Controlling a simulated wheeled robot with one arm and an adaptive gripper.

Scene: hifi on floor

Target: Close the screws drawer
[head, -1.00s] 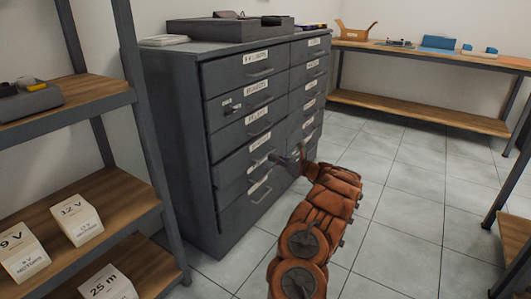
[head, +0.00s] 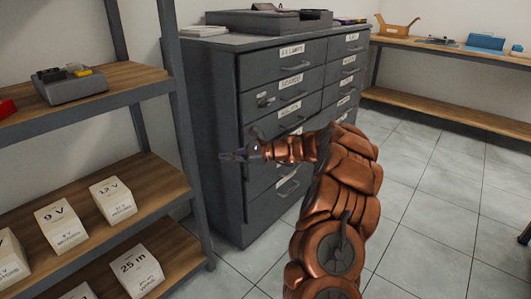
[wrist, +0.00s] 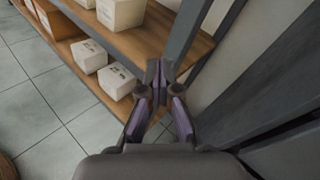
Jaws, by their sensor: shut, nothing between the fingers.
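The grey drawer cabinet (head: 215,130) stands in the middle of the head view, with two columns of labelled drawers. I can read a lamps label (head: 292,50) at the top left; the screws label cannot be made out. My arm crosses in front of the lower left drawers and hides part of them, so I cannot tell whether one stands out. My gripper (head: 224,157) is shut and empty, pointing left near the cabinet's front left edge. In the wrist view my gripper (wrist: 158,72) has its fingertips together, facing the shelf unit, with a grey surface at right.
A shelf unit (head: 90,92) stands close at left with white labelled boxes (head: 62,226) and a grey tray (head: 70,86). A wooden bench (head: 450,52) runs along the back right. The tiled floor (head: 425,190) right of the cabinet is clear.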

